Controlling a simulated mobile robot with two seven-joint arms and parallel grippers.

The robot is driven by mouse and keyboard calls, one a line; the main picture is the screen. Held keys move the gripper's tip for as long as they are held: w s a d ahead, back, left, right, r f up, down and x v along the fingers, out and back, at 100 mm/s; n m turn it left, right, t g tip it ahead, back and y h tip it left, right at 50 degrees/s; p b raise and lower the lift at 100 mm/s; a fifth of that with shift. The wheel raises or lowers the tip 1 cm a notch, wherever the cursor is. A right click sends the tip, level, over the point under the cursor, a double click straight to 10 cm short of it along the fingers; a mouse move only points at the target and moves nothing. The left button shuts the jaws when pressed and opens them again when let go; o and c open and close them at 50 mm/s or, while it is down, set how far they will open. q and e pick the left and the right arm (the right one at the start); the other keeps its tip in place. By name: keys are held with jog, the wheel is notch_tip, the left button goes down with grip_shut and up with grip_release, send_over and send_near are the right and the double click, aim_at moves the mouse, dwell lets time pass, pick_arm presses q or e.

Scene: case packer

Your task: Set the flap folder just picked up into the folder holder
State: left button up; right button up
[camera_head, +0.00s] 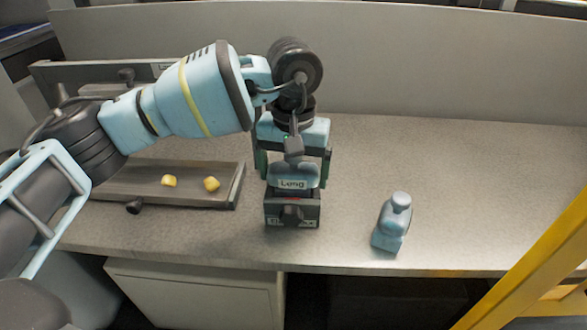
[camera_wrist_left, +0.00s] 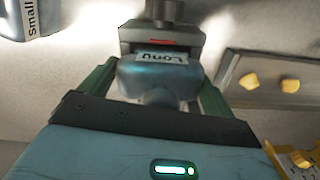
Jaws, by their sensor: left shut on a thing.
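My left gripper (camera_head: 294,168) reaches down over the middle of the table, with a green finger on each side of a blue flap folder labelled "Long" (camera_head: 292,176). It is shut on this folder. The folder also shows between the fingers in the left wrist view (camera_wrist_left: 155,74). The dark folder holder (camera_head: 292,212), with a red mark and a front knob, stands directly under and in front of the folder. In the left wrist view the holder (camera_wrist_left: 162,40) lies right against the folder's edge. I cannot tell whether the folder touches it or is seated. My right gripper is not in view.
A second blue folder (camera_head: 391,225) stands on the table to the right; its label reads "Small" in the left wrist view (camera_wrist_left: 31,18). A grey tray (camera_head: 237,186) with two yellow pieces (camera_head: 211,184) lies left of the holder. A yellow bar (camera_head: 530,275) crosses the lower right.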

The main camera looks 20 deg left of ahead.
pick_arm(q)
jog(key=o, duration=1)
jog(key=shift+f, duration=0.1)
notch_tip(320, 180, up, 12)
jog(key=shift+r, duration=0.15)
